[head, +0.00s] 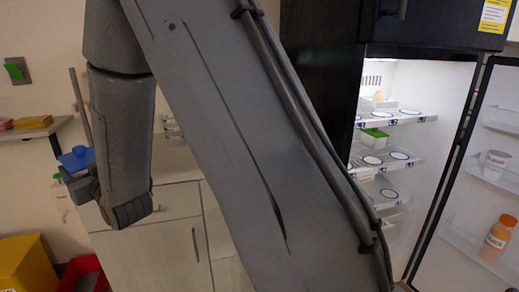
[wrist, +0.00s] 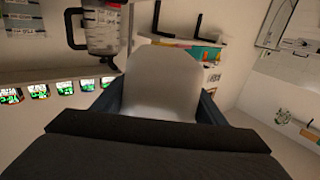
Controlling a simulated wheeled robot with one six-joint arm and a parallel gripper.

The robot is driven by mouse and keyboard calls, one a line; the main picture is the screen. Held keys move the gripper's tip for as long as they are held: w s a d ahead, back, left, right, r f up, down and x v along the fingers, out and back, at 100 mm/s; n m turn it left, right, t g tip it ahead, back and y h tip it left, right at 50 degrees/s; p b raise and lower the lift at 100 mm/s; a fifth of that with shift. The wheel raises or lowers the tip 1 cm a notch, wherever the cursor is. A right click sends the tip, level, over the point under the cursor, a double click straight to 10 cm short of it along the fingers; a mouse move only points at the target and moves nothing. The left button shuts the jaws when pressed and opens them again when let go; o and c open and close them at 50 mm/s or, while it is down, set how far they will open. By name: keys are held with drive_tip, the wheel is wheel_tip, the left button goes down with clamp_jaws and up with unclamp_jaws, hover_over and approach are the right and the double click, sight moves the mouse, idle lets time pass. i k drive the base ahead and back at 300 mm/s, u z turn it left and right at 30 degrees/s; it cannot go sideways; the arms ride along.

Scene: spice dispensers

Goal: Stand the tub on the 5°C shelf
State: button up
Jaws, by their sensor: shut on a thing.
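My gripper (head: 78,183) is at the left of the head view, partly hidden by my own wrist. A blue thing (head: 77,158) shows at its jaws; I cannot tell whether it is part of the held tub. In the wrist view my gripper (wrist: 160,108) is shut on a pale, rounded tub (wrist: 165,75) between dark fingers. The open fridge (head: 376,78) stands at the right, far from my gripper. Its lit shelves (head: 402,155) carry white round spots with dark rims. The shelf temperature labels are too small to read.
A green-lidded container (head: 375,137) stands on a middle fridge shelf. The open fridge door (head: 450,190) holds a white jar (head: 495,163) and an orange bottle (head: 498,237). Yellow (head: 25,265) and red (head: 85,275) bins are at lower left. A measuring jug (wrist: 102,32) shows in the wrist view.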

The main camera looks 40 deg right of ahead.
sight(351, 161)
drive_tip(key=k, duration=1)
drive_tip(key=z, duration=1.75)
drive_tip(key=i, duration=1)
drive_tip(key=z, duration=0.1)
